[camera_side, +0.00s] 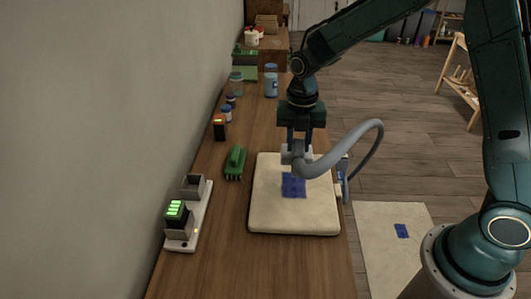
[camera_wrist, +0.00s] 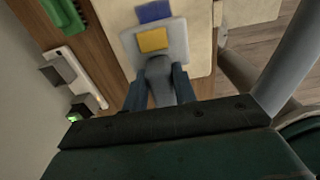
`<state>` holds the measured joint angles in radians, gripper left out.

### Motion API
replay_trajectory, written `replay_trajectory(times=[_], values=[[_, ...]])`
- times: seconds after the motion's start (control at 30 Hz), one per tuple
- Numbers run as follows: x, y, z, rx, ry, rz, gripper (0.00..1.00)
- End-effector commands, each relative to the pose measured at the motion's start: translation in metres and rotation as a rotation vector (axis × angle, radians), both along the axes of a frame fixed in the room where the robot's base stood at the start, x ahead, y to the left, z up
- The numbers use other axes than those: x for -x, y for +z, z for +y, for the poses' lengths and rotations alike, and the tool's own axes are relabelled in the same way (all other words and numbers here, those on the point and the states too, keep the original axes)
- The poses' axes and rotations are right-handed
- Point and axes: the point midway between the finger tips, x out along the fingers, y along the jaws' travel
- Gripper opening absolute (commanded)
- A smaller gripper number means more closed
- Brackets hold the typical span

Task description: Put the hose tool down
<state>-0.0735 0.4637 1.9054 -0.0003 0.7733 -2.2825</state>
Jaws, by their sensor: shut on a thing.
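My gripper (camera_side: 300,139) points down over the cream pad on the wooden counter and is shut on the grey hose tool (camera_side: 299,158). The tool's thick grey hose bends up and to the right, then drops beside the pad's right edge. In the wrist view the tool (camera_wrist: 160,72) sits between my fingers (camera_wrist: 160,92), with a yellow patch on its pale head. A blue patch (camera_side: 293,188) lies on the pad just in front of the tool; it also shows in the wrist view (camera_wrist: 154,11). Whether the tool touches the pad is unclear.
The cream pad (camera_side: 290,222) has bare room in front. A green brush (camera_side: 235,163) and a charger (camera_side: 203,215) with green lights stand left of it. Jars (camera_side: 271,86) stand farther back. A blue-and-white holder (camera_side: 343,180) is at the pad's right edge. A wall bounds the left.

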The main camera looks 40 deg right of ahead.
Motion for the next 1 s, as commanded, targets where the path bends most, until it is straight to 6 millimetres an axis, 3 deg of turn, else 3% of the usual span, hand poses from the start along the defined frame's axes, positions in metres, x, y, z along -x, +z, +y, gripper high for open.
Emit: replay_trajectory(times=[0.1,0.3,0.67,1.0], values=[[0.001,-0.023,0.0,0.0,0.0,0.004,0.09],[0.0,-0.05,0.0,0.0,0.0,0.001,0.09],[0.0,-0.059,0.0,0.0,0.0,0.0,0.09],[0.0,-0.094,0.0,0.001,0.0,0.002,0.09]])
